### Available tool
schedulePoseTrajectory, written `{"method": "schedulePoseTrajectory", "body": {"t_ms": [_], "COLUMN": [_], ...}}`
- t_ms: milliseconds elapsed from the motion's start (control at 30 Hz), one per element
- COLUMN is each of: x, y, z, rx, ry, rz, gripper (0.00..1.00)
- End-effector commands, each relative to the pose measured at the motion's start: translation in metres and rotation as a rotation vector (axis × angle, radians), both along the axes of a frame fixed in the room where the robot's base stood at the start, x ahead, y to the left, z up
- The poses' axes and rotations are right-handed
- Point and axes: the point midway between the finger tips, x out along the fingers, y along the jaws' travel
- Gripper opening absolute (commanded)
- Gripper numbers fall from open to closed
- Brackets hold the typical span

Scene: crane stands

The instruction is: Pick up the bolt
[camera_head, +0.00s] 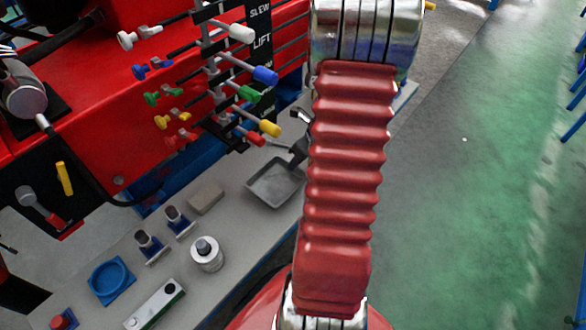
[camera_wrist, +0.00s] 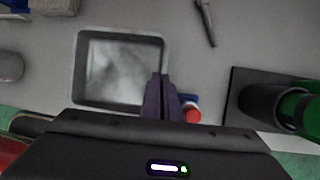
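A slim dark rod with a wider end (camera_wrist: 206,24), which looks like the bolt, lies on the grey surface at the top of the wrist view. I cannot make it out in the head view. My gripper (camera_wrist: 162,80) shows its two dark fingers close together, with nothing seen between them. The fingers are below and left of the rod in the wrist view, apart from it. In the head view my red-sleeved arm hides part of the bench.
A square grey tray (camera_wrist: 120,70) is left of the fingers; it also shows in the head view (camera_head: 275,184). A red-capped item (camera_wrist: 192,113) is right beside the fingers. A dark holder with a green cylinder (camera_wrist: 298,110) stands right. Coloured levers (camera_head: 240,90) rise behind the bench.

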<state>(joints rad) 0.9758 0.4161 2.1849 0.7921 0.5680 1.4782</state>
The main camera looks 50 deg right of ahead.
Motion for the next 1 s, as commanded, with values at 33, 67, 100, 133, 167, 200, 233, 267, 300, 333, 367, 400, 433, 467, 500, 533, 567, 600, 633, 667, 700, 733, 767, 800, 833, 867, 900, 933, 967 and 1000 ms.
{"method": "schedulePoseTrajectory", "body": {"t_ms": [33,67,100,133,167,200,233,267,300,333,367,400,433,467,500,533,567,600,633,667,700,733,767,800,833,867,900,933,967,1000], "x": [0.0,0.0,0.0,0.0,0.0,0.0,0.0,0.0,0.0,0.0,0.0,0.0,0.0,0.0,0.0,0.0,0.0,0.0,0.0,0.0,0.0,0.0,0.0,0.0,-0.001,-0.001,-0.001,-0.001,-0.001,-0.001], "y": [0.0,0.0,0.0,0.0,0.0,0.0,0.0,-0.001,-0.001,-0.001,-0.001,-0.001,-0.001,-0.001,-0.001,-0.001,-0.001,-0.001,-0.001,-0.001,-0.001,-0.001,-0.001,-0.001,-0.001,-0.001,-0.001,-0.001,-0.001,-0.001], "z": [-0.006,-0.01,-0.014,-0.016,-0.018,-0.02,-0.021,-0.021,-0.021,-0.021,-0.021,-0.021,-0.021,-0.021,-0.021,-0.022,-0.022,-0.022,-0.022,-0.022,-0.022,-0.022,-0.022,-0.022,-0.022,-0.022,-0.022,-0.022,-0.022,-0.022], "rx": [0.002,0.002,0.003,0.002,0.002,0.0,-0.001,-0.001,-0.002,-0.002,-0.002,-0.002,-0.002,-0.002,-0.001,-0.001,-0.001,-0.001,-0.001,-0.001,-0.001,-0.001,-0.001,-0.001,-0.001,-0.001,-0.001,-0.001,-0.001,-0.001], "ry": [0.0,0.0,0.0,0.0,0.0,0.0,0.0,0.0,0.0,0.0,0.0,0.0,0.0,0.0,0.0,0.0,0.0,0.0,0.0,0.0,0.0,0.0,0.0,0.0,0.0,0.0,0.0,0.0,0.0,0.0], "rz": [-0.001,-0.001,-0.001,-0.001,-0.001,-0.001,-0.001,0.0,-0.001,-0.001,-0.001,-0.001,-0.001,-0.001,-0.002,-0.001,-0.001,-0.002,-0.002,-0.002,-0.002,-0.002,-0.002,-0.002,-0.002,-0.002,-0.002,-0.002,-0.002,-0.002], "gripper": [0.0,0.0,0.0,0.0,0.0,0.0,0.0,0.0,0.0,0.0,0.0,0.0,0.0,0.0,0.0,0.0,0.0,0.05,0.07,0.09,0.12,0.14,0.16,0.19,0.21,0.21,0.21,0.21,0.21,0.21]}}
